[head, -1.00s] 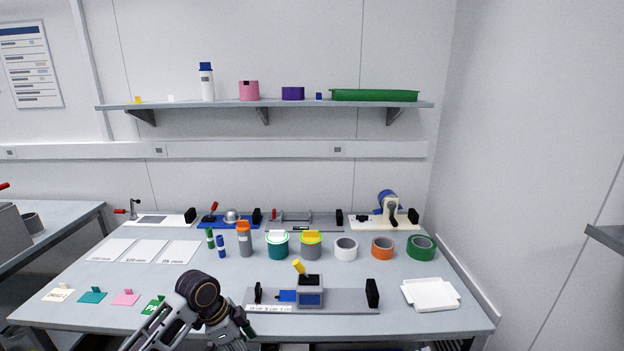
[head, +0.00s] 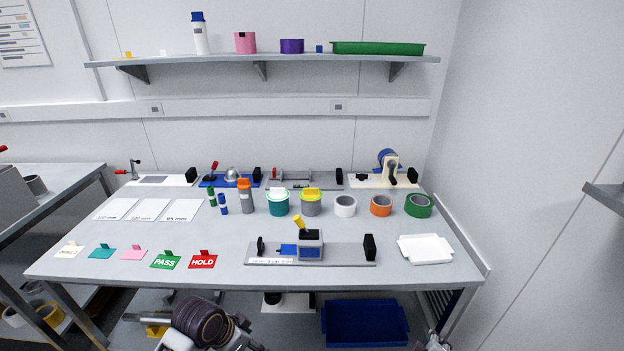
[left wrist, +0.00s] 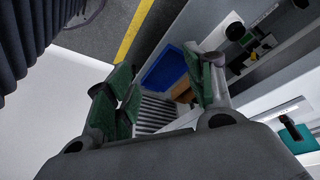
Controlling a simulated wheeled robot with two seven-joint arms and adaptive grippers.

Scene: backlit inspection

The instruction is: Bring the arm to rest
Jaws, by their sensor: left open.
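My left arm (head: 203,322) shows at the bottom of the head view, in front of and below the table's front edge. Its gripper is mostly cut off by the lower edge of that view. In the left wrist view my left gripper (left wrist: 165,88) has its two green-padded fingers spread wide, with nothing between them. Beyond the fingers are the floor, a blue bin and part of the bench.
The table (head: 340,281) holds a grey fixture (head: 345,253), PASS (head: 166,261) and HOLD (head: 202,260) signs, a white tray (head: 425,249) and several tape rolls. A blue bin (head: 365,323) sits under the table. The table's front strip is clear.

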